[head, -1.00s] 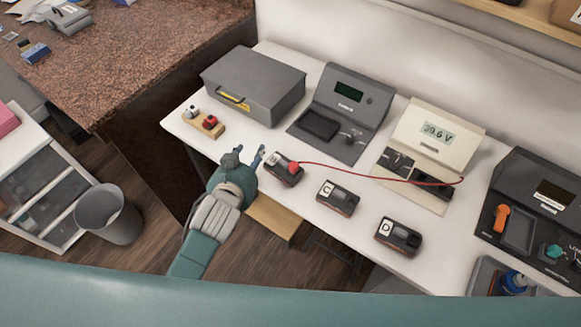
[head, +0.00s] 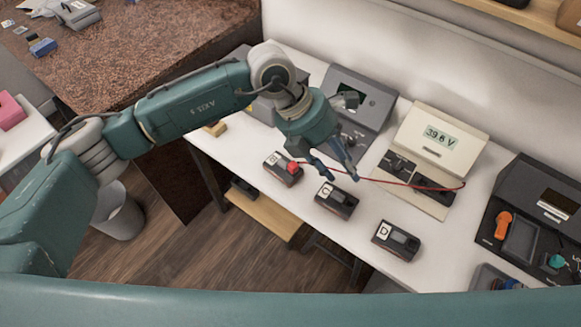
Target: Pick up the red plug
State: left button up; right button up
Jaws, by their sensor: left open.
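The red plug (head: 292,167) sits at the right end of a small dark block (head: 279,174) on the white bench. A red cable (head: 410,184) runs right from it to the cream meter (head: 437,140), which has a voltage display. My left gripper (head: 344,178) is open and empty, with its fingers pointing down to the right of the red plug, near the cable and above the block marked C (head: 335,198). I cannot tell whether the fingers touch the cable. My right gripper is not in view.
Another dark block, marked D (head: 397,240), lies to the right. Bare bench (head: 235,158) shows left of the plug's block.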

pick_arm(q)
jog(key=w+a+t+y, duration=0.2)
jog(key=w+a+y, duration=0.4)
jog(key=a, duration=0.5)
jog(key=b, duration=0.3)
send_over(293, 165)
jog(key=a, duration=0.1)
jog(key=shift+h, duration=0.4)
jog(key=f, duration=0.6)
jog(key=shift+s, duration=0.25)
jog(key=f, duration=0.1)
jog(key=f+b, duration=0.1)
jog(key=f, duration=0.1)
jog(key=d+f, duration=0.1)
jog(key=f, duration=0.1)
jog(key=shift+w+f+b, duration=0.2)
jog(key=shift+w+b, duration=0.05)
jog(key=shift+b, duration=0.1)
jog(key=c, duration=1)
